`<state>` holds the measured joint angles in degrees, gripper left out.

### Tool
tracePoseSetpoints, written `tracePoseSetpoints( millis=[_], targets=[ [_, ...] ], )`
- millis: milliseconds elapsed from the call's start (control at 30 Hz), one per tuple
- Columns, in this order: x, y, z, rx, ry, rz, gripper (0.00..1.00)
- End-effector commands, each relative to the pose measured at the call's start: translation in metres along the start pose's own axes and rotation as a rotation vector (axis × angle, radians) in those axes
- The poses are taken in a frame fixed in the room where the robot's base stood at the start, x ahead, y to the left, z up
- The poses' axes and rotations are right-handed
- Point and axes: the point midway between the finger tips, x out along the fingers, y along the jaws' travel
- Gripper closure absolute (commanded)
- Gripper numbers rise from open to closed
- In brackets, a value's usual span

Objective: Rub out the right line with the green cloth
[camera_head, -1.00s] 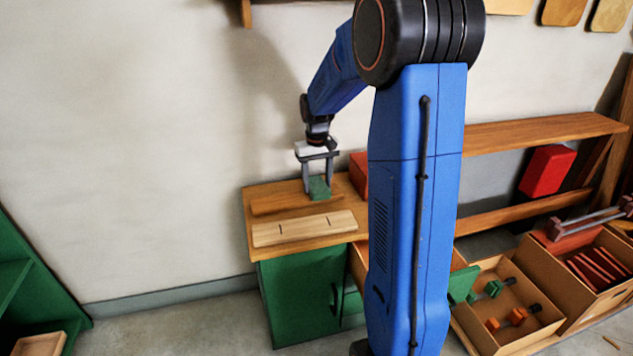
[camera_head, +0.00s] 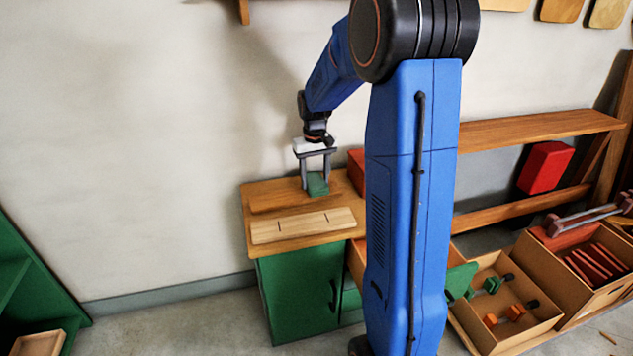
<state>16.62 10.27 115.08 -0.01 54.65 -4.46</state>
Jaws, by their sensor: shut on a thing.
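A pale wooden board (camera_head: 303,226) lies on the wooden top of a green cabinet. It bears two short dark lines, a left line (camera_head: 280,227) and a right line (camera_head: 326,217). My gripper (camera_head: 316,183) is shut on the green cloth (camera_head: 318,186), which looks like a small block between the fingers. The cloth is behind the board, near its right end, on or just above the cabinet top; I cannot tell if it touches. No cloth covers either line.
A darker wooden strip (camera_head: 285,198) lies behind the board. A red box (camera_head: 357,171) stands at the right of the cabinet top, partly hidden by my arm. Open crates (camera_head: 541,318) with blocks stand on the floor at right. The wall is close behind.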

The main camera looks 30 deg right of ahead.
Motion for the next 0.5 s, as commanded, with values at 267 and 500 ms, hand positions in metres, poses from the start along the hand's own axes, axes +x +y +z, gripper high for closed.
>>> tracePoseSetpoints(
  millis=[267,500],
  targets=[
    [0.0,0.0,-0.002,0.0,0.0,0.0,0.68],
    [0.001,0.0,0.01,0.0,0.001,0.0,0.68]
  ],
)
